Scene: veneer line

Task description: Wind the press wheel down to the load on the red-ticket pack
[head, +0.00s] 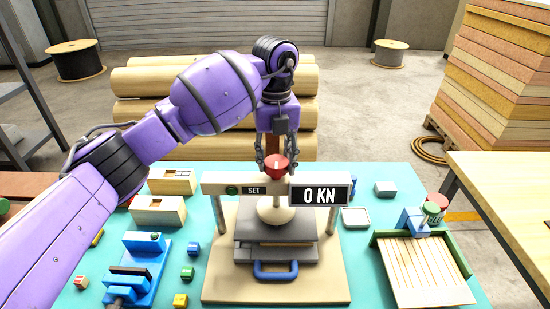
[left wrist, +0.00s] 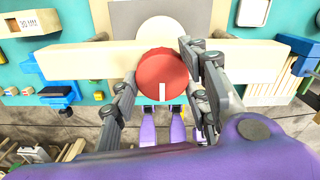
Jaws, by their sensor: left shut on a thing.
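The press wheel (head: 276,169) is a small red knob with a white mark, on top of the press's cream crossbeam (head: 237,180). My left gripper (head: 274,154) comes down on it from above and is shut on it. In the left wrist view the red wheel (left wrist: 163,77) sits between the fingers, its white mark toward the bottom of the picture. The display (head: 319,196) reads 0 KN. Under the beam a round cream pressing foot (head: 276,211) stands over grey plates (head: 250,232). No red ticket can be made out on the pack. My right gripper is out of view.
The press stands on a wooden board (head: 222,287) on a teal table. A blue clamp-like device (head: 138,262) and small coloured blocks lie to the left. A slatted tray (head: 425,268) and a pale dish (head: 355,218) are to the right. Rolls (head: 130,80) lie behind.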

